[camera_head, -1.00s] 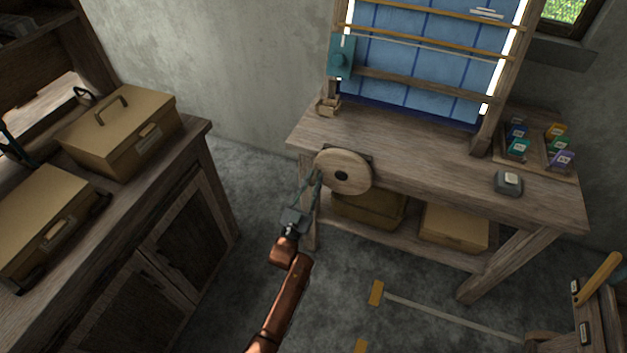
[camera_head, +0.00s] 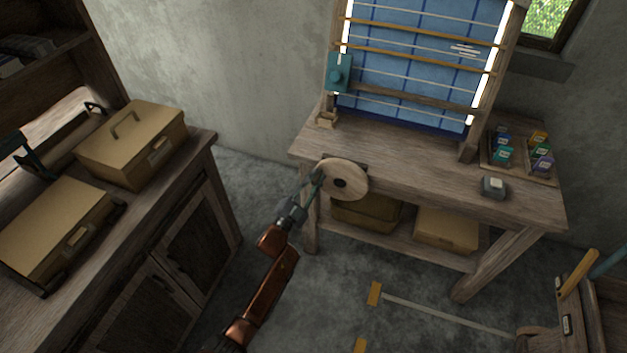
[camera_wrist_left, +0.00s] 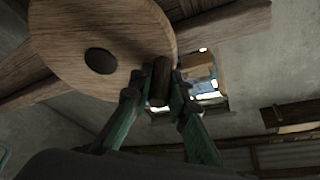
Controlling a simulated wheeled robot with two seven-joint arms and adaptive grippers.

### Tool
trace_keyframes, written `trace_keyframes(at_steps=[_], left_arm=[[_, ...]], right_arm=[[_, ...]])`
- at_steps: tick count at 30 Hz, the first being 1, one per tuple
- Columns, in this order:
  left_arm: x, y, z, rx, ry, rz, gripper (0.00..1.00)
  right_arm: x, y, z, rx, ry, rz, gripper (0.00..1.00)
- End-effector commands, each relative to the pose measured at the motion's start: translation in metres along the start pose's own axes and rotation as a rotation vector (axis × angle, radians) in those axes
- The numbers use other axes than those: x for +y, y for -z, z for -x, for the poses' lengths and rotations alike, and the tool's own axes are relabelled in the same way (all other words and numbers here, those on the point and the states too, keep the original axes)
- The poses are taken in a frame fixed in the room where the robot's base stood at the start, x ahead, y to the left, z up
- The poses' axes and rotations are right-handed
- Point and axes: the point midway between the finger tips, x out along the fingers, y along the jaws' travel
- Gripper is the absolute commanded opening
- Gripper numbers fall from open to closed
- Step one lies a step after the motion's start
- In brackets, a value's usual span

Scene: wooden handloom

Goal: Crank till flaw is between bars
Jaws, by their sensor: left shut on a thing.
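The handloom frame holds blue cloth (camera_head: 400,75) with darker grid lines. The flaw, a patch of white dashes (camera_head: 465,50), shows at the cloth's upper right, between the upper orange bar (camera_head: 420,32) and the lower orange bar (camera_head: 415,57), nearer the upper one. The round wooden crank wheel (camera_head: 345,180) sits at the bench's front left; it also fills the upper left of the left wrist view (camera_wrist_left: 65,40). My left gripper (camera_head: 319,177) is shut on the crank's dark handle (camera_wrist_left: 160,82), at the wheel's left side in the head view. My right gripper is out of view.
A teal box with a knob (camera_head: 340,73) is on the loom's left post. A cabinet with tan cases (camera_head: 130,145) stands left; open floor lies between.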

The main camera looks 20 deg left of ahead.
Motion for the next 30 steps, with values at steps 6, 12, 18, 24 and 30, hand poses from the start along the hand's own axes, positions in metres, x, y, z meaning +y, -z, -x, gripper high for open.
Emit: trace_keyframes(at_steps=[6, 12, 18, 24, 30], left_arm=[[-0.0017, 0.0032, -0.0013, 0.001, -0.014, -0.036, 0.0], [-0.0013, 0.0031, -0.0013, 0.001, -0.016, -0.04, 0.0], [-0.0012, 0.0032, -0.0013, 0.001, -0.015, -0.039, 0.16], [-0.0011, 0.0032, -0.0013, 0.001, -0.015, -0.038, 0.3], [-0.001, 0.0032, -0.0013, 0.001, -0.015, -0.038, 0.34]], right_arm=[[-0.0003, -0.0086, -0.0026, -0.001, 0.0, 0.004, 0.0], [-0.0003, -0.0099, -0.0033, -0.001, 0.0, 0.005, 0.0], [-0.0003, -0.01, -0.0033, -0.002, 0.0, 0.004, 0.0], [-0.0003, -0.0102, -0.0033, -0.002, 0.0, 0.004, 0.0], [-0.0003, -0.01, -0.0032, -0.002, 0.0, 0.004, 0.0]])
